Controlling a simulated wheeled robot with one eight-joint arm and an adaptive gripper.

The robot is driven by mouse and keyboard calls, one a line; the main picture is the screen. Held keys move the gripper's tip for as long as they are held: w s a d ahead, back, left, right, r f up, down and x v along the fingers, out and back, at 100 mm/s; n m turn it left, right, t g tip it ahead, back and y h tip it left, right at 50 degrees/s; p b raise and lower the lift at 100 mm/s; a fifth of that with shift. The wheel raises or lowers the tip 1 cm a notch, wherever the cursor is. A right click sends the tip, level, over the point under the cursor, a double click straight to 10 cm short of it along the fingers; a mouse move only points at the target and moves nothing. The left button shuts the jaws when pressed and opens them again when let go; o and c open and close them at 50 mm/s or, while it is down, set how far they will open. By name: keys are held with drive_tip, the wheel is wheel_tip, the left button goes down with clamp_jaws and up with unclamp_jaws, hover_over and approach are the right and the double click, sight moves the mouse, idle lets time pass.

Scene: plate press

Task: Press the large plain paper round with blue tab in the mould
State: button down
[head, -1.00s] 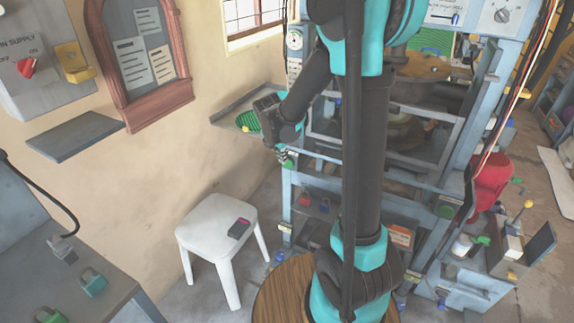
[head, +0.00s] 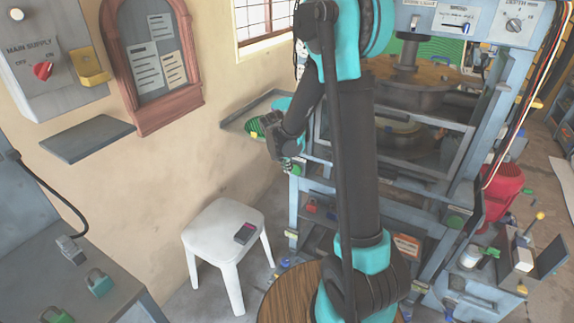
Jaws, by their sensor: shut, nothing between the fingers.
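The press (head: 470,130) stands behind my arm, in a pale blue frame with a barred guard. A round metal mould part (head: 402,140) shows inside it, partly hidden by my arm. I cannot make out a plain paper round with a blue tab there. My gripper (head: 287,166) points down at the press's left front corner, beside a small green part, and appears shut and empty. Its fingertips are small and hard to see.
A side tray (head: 236,124) with a green ribbed item (head: 254,129) is left of the press. A white stool (head: 216,232) carrying a phone-like item (head: 244,233) stands below. A red motor-like part (head: 502,190) is at the right. Floor shows between stool and press.

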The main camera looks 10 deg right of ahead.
sight(295, 170)
drive_tip(key=w+d+f, duration=0.2)
drive_tip(key=f, duration=0.1)
drive_tip(key=w+d+f, duration=0.1)
drive_tip(key=w+f, duration=0.1)
drive_tip(key=shift+f, duration=0.25)
drive_tip(key=shift+w+d, duration=0.35)
drive_tip(key=shift+w, duration=0.15)
